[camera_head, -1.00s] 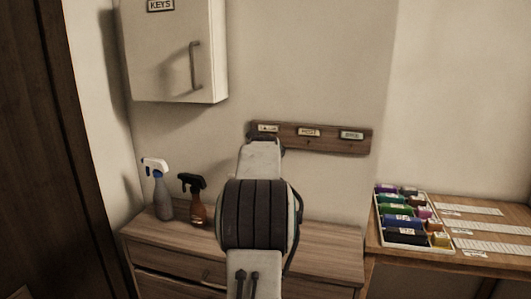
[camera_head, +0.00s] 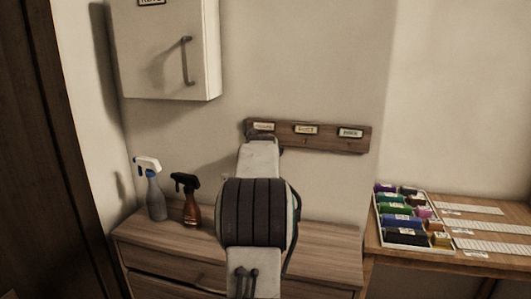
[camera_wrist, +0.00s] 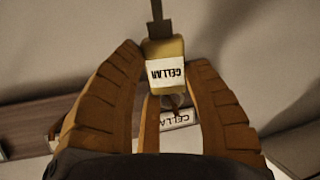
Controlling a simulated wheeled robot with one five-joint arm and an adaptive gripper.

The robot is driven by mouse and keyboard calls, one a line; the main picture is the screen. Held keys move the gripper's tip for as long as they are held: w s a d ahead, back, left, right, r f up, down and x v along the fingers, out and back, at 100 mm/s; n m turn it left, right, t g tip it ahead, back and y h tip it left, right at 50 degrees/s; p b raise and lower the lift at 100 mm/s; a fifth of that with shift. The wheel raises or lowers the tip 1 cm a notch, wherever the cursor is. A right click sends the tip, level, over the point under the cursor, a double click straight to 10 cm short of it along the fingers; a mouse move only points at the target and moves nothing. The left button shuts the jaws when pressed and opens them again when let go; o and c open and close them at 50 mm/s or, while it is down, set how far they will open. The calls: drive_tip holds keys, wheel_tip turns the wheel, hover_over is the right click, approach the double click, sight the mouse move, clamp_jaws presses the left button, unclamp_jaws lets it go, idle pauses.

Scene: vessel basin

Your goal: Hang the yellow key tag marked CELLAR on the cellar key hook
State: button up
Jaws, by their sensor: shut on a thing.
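The yellow key tag (camera_wrist: 178,50) carries a white label reading CELLAR, which appears upside down in the wrist view. My gripper (camera_wrist: 166,60) is shut on this tag, with one finger on each side of it. A thin grey strip extends from the tag to the top of the picture. Behind it is the CELLAR plate (camera_wrist: 181,119) on the hook board, with a small hook-like shape near it. The hook board (camera_head: 330,143) shows in the head view, where my arm covers its left end and hides the tag. Whether the tag touches the hook cannot be told.
A white key cabinet (camera_head: 170,60) hangs on the wall at upper left. A grey spray bottle (camera_head: 155,195) and a brown one (camera_head: 191,207) stand on the wooden dresser (camera_head: 320,245). A tray of coloured items (camera_head: 385,222) lies on the desk at right.

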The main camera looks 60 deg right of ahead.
idle(0.4)
drive_tip(key=o, duration=1.1)
drive_tip(key=shift+c, duration=0.2)
drive_tip(key=v, duration=1.2)
